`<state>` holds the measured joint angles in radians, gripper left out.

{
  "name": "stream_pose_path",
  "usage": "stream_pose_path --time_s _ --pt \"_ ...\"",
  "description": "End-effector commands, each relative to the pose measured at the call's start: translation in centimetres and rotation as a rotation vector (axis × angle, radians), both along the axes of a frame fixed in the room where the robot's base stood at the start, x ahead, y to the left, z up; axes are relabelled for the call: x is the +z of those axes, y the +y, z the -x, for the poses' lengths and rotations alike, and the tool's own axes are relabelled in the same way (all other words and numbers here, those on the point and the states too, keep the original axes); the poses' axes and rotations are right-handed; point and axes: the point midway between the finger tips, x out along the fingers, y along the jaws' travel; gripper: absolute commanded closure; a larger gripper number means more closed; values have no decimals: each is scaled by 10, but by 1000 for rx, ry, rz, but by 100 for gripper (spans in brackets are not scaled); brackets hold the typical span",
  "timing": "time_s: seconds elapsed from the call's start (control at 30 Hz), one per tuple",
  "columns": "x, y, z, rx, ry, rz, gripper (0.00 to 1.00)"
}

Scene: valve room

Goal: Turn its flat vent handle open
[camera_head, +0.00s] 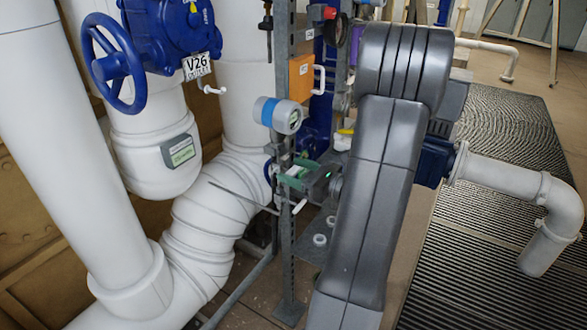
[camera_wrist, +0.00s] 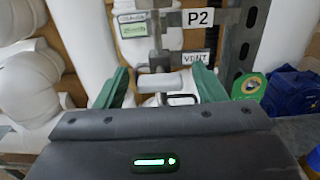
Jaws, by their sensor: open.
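My gripper (camera_wrist: 160,70) is open, with its two green fingers spread apart in the wrist view. A short pale bar (camera_wrist: 163,83), apparently the flat vent handle, lies crosswise between the fingers. It shows a gap to each finger, and I cannot tell its depth. A VENT label (camera_wrist: 196,58) is just above and to its right, below a P2 label (camera_wrist: 198,17). In the head view my gripper (camera_head: 297,172) is beside the perforated metal post, partly hidden by my arm. The vent handle cannot be made out clearly there.
The perforated post (camera_head: 287,245) stands close to my gripper. A round blue-and-white gauge (camera_head: 278,115) is above it. Large white pipes (camera_head: 215,215) and a blue handwheel (camera_head: 113,62) fill the left. Ribbed mats (camera_head: 490,235) cover the floor at right, beneath a white pipe (camera_head: 505,178).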

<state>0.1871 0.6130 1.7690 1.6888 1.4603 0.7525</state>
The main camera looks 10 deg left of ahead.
Motion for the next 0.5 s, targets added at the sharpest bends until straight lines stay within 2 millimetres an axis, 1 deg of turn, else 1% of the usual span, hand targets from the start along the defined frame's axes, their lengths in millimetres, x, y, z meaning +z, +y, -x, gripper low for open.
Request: stream_pose_path --time_s 0.1,0.4,0.47,0.5 --pt "0 6 -2 2 0 1 36" --pt "0 8 -3 0 0 1 36" --pt "0 8 -3 0 0 1 48" --pt "0 8 -3 0 0 1 56"
